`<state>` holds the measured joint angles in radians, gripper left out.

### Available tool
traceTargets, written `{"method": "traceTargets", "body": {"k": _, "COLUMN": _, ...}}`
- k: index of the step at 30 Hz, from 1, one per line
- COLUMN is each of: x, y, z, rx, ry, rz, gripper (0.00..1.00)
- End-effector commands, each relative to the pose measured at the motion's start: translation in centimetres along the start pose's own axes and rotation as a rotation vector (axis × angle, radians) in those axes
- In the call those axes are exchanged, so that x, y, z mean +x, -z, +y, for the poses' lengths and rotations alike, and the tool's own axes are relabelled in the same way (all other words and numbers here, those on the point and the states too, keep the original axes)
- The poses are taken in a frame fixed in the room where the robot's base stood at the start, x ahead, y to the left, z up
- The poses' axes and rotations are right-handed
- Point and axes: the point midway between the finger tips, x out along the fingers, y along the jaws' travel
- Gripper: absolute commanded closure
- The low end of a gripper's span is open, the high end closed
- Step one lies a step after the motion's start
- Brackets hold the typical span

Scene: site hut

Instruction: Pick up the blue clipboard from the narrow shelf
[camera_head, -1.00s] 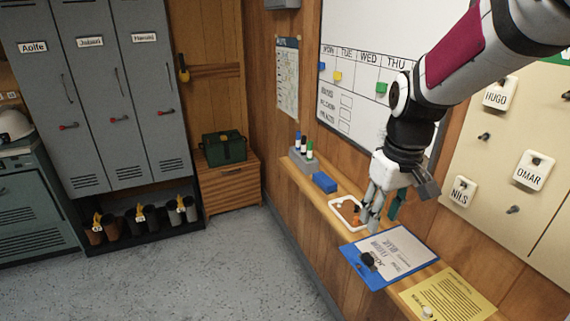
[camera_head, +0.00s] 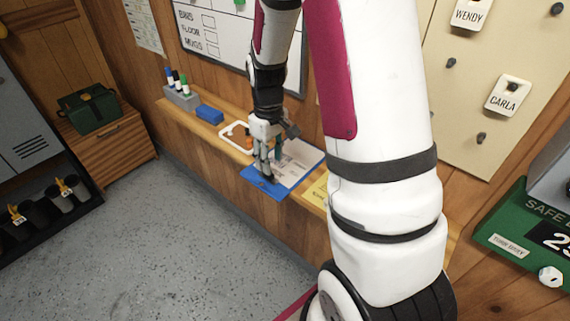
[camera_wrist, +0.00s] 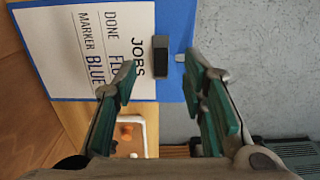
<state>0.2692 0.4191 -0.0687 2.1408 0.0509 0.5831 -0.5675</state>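The blue clipboard (camera_head: 262,186) lies on the narrow wooden shelf (camera_head: 233,151), its front edge jutting out over the floor. White paper with printed words covers most of it. In the wrist view the clipboard (camera_wrist: 182,30) fills the upper left, with its dark clip (camera_wrist: 160,56) near the outer edge. My gripper (camera_head: 264,178) points down at the clipboard's front left part. In the wrist view my gripper (camera_wrist: 160,78) is open, with the clip and blue edge showing between its fingertips. I cannot tell whether the fingers touch the board.
A white tray (camera_head: 227,130) with small items sits left of the clipboard, then a blue block (camera_head: 209,114) and a marker holder (camera_head: 181,100). A yellow sheet (camera_head: 318,190) lies to the right, partly behind my arm. The floor (camera_head: 190,240) in front is clear.

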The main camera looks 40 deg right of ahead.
Motion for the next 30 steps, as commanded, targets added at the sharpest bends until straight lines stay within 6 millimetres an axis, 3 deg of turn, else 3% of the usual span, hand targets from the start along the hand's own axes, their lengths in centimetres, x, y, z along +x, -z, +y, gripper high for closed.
{"method": "traceTargets", "body": {"k": 13, "x": 4.8, "y": 0.0, "z": -0.1, "rx": 0.001, "ry": 0.001, "rz": -0.002, "gripper": 0.62}}
{"method": "traceTargets", "body": {"k": 23, "x": 5.4, "y": 0.1, "z": -0.1, "rx": 0.001, "ry": 0.0, "rz": 0.0, "gripper": 0.62}}
{"method": "traceTargets", "body": {"k": 28, "x": 5.4, "y": 0.1, "z": -0.1, "rx": 0.0, "ry": 0.0, "rz": 0.0, "gripper": 0.98}}
{"method": "traceTargets", "body": {"k": 30, "x": 5.4, "y": 0.1, "z": -0.1, "rx": 0.001, "ry": 0.0, "rz": 0.0, "gripper": 1.0}}
